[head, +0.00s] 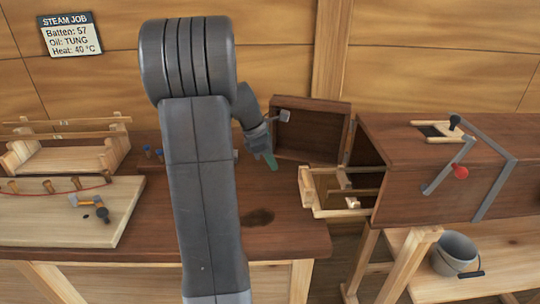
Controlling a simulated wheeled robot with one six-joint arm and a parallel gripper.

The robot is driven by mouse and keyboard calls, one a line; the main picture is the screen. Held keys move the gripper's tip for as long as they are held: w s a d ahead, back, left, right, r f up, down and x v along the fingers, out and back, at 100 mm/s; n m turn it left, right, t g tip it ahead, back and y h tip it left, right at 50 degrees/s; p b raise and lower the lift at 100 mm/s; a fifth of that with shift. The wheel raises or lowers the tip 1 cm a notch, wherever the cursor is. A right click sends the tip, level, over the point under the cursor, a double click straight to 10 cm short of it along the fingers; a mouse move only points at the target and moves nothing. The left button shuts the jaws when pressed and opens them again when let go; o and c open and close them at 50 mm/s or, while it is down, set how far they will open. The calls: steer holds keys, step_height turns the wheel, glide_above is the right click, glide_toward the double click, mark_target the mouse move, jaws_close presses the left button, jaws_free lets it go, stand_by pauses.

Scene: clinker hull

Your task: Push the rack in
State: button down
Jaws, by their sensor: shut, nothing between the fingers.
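The rack (322,207), a pale wooden frame with crossbars, sticks out of the open left end of the dark wooden steam box (420,187). Its inner part is hidden inside the box. The box's door (311,140) stands swung open behind the rack, with a grey handle on it. My gripper (271,163) is shut and empty, its greenish fingertips pointing down. In the picture it is left of the rack's outer end and overlaps the door's left edge. A gap shows between it and the rack; I cannot tell the depth.
The dark bench (285,225) lies below my gripper, mostly clear here. A pale board with pegs (60,230) and a wooden cradle (65,157) are at left. A bucket (455,253) stands on the shelf below.

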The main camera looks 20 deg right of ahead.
mark_target(339, 177)
steer(key=s+d+f, duration=0.1)
steer(key=d+f, duration=0.3)
steer(key=d, duration=0.1)
steer(key=shift+s+d+f+p, duration=0.15)
steer(key=shift+d+f+p, duration=0.05)
steer(key=shift+d+p, duration=0.15)
steer(key=s+d+p, duration=0.1)
steer(key=d, duration=0.3)
steer(key=s+d+p, duration=0.1)
steer(key=d, duration=0.4)
steer(key=s+d+p, duration=0.1)
steer(key=d+p, duration=0.1)
steer(key=d, duration=0.2)
steer(key=shift+s+d+r, duration=0.1)
steer(key=shift+s+d, duration=0.1)
steer(key=shift+d, duration=0.15)
steer(key=shift+a, duration=0.1)
